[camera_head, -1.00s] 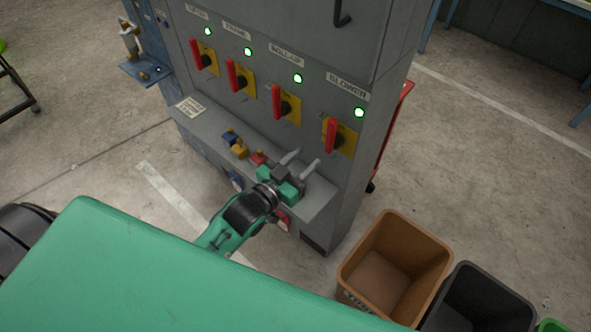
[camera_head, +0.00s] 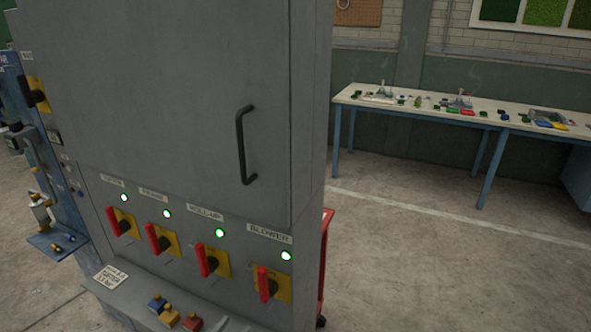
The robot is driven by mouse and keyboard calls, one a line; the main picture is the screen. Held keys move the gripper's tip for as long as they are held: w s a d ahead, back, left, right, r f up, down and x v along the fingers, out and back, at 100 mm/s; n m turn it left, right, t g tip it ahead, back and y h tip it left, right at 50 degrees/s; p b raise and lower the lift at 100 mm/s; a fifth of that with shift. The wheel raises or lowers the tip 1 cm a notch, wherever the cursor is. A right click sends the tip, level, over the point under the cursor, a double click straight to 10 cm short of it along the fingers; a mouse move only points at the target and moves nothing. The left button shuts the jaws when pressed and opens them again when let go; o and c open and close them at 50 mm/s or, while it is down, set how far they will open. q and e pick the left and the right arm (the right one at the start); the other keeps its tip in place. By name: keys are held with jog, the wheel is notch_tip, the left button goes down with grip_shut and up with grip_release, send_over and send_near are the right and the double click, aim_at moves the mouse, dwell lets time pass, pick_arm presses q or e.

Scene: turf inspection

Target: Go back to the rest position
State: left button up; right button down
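My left gripper (camera_head: 234,325) shows only as pale grey fingertips at the bottom edge, in front of the cabinet's ledge and below the blower switch. The tips stand apart, with nothing seen between them; the rest of the gripper and arm is out of frame. My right gripper is not in view. The grey cabinet (camera_head: 180,90) has a row of red-handled switches on yellow plates, including the roll-up switch (camera_head: 205,262) and the blower switch (camera_head: 265,284). All the red handles stand near upright, with green lamps lit above them.
Blue, yellow and red padlock-like pieces (camera_head: 168,312) lie on the ledge beside a small sign (camera_head: 110,277). A black door handle (camera_head: 243,145) sticks out from the cabinet. A long table (camera_head: 400,105) stands behind at the right. The floor between is clear.

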pick_arm(q)
jog(key=s+a+f+n+g+y, duration=0.1)
jog(key=s+a+f+g+y, duration=0.2)
jog(key=s, duration=0.4)
jog(key=s+a+f+g+y, duration=0.1)
jog(key=s+f+g, duration=0.2)
jog(key=s+g, duration=0.35)
jog(key=s+a+f+n+g+y, duration=0.1)
jog(key=s+a+f+g+y, duration=0.2)
jog(key=s, duration=0.4)
notch_tip(320, 180, down, 32)
jog(key=d+g+h, duration=0.1)
jog(key=g, duration=0.1)
jog(key=s+a+f+g, duration=0.1)
jog(key=s+a+f, duration=0.2)
jog(key=s+f, duration=1.6)
jog(key=shift+s+a, duration=0.15)
jog(key=shift+s, duration=0.05)
jog(key=shift+w+m, duration=0.1)
jog(key=shift+m, duration=0.2)
